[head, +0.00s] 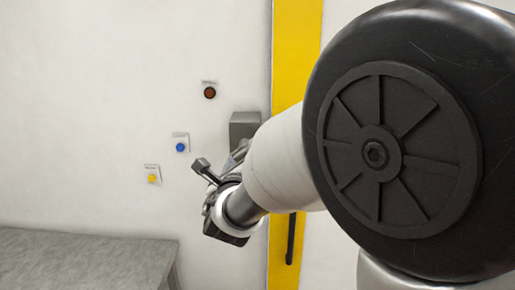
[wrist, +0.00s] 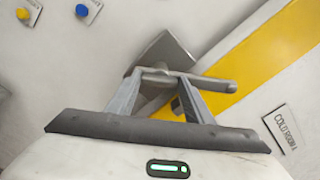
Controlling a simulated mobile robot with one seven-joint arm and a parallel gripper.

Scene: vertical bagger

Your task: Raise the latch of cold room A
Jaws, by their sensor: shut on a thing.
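The latch of cold room A is a grey metal lever (wrist: 215,84) in front of a square grey housing (wrist: 167,52), beside the yellow door strip. My gripper (wrist: 160,82) is shut on the lever, with one finger on each side near its pivot end. The free end of the lever sticks out to the right past the fingers. A sign reading COLD ROOM A (wrist: 286,131) is at the right of the wrist view. In the head view the housing (head: 244,125) shows above my gripper (head: 236,158), and my arm hides most of the lever.
A brown-red button (head: 210,92), a blue button (head: 180,147) and a yellow button (head: 152,178) are on the wall to the left. A grey worktop (head: 85,262) stands at lower left. A black bar handle (head: 291,240) runs down the yellow strip (head: 296,50).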

